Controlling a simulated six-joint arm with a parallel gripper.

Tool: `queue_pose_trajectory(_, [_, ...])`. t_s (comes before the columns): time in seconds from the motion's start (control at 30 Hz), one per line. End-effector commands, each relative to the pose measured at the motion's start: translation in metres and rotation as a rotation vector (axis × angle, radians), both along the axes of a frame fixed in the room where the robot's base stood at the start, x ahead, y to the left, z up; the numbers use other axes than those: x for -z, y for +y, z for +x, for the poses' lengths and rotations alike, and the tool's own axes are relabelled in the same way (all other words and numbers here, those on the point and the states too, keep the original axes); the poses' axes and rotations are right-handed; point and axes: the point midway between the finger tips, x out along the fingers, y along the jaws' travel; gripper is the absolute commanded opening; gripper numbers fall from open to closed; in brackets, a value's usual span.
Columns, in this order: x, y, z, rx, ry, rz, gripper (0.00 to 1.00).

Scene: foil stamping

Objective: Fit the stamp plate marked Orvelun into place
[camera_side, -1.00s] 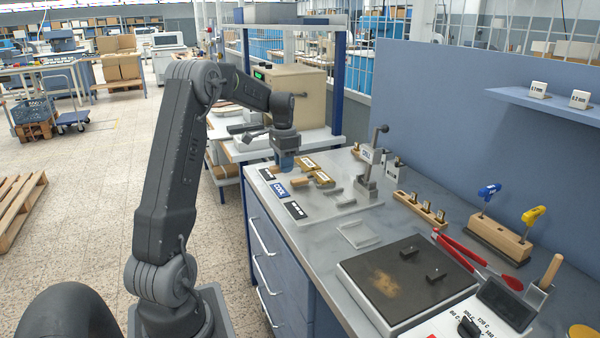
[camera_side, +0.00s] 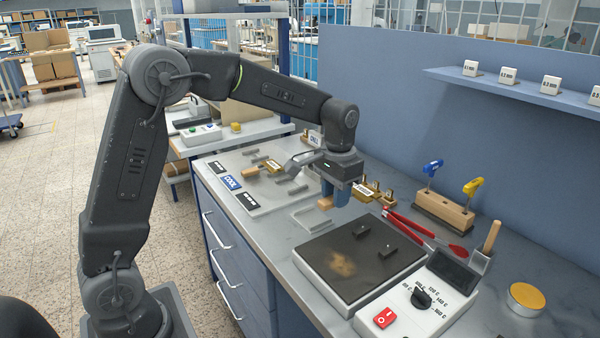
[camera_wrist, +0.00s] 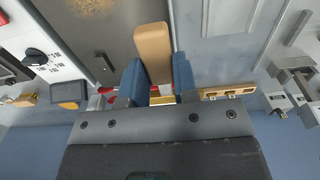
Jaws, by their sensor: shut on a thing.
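My gripper (camera_side: 336,193) is shut on a stamp plate by its wooden handle (camera_side: 325,203), above the bench between the cooling mat (camera_side: 268,190) and the hot plate (camera_side: 318,244). Its labelled brass head (camera_side: 363,189) sticks out to the right; I cannot read the name. In the wrist view the handle (camera_wrist: 153,50) lies between the blue fingers (camera_wrist: 158,82), and a strip of brass (camera_wrist: 162,100) shows. Another labelled brass stamp plate (camera_side: 272,168) lies on the cooling mat. The hot plate carries two dark pegs (camera_side: 375,241) and a brown scorch mark. The stamping press (camera_side: 313,140) is partly behind my arm.
A wooden rack of brass pieces (camera_side: 376,190) stands behind my gripper. Red tongs (camera_side: 410,225), a scraper (camera_side: 486,250) and a block of hex keys (camera_side: 445,212) lie right. A control box with a dial (camera_side: 422,297) adjoins the hot plate. A shallow clear tray (camera_side: 312,218) lies left.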

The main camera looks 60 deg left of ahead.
Motion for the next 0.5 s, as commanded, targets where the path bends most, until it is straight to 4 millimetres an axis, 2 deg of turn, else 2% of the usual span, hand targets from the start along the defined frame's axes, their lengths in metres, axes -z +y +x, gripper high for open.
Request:
queue_pose_trajectory(0.03, [-0.001, -0.02, -0.002, 0.009, -0.003, 0.0, 0.0])
queue_pose_trajectory(0.2, [-0.002, -0.061, -0.01, 0.003, -0.004, 0.0, 0.0])
queue_pose_trajectory(0.3, [-0.002, -0.072, -0.013, -0.001, -0.004, 0.0, 0.0])
queue_pose_trajectory(0.5, [-0.002, -0.076, -0.014, -0.003, -0.004, 0.0, 0.0])
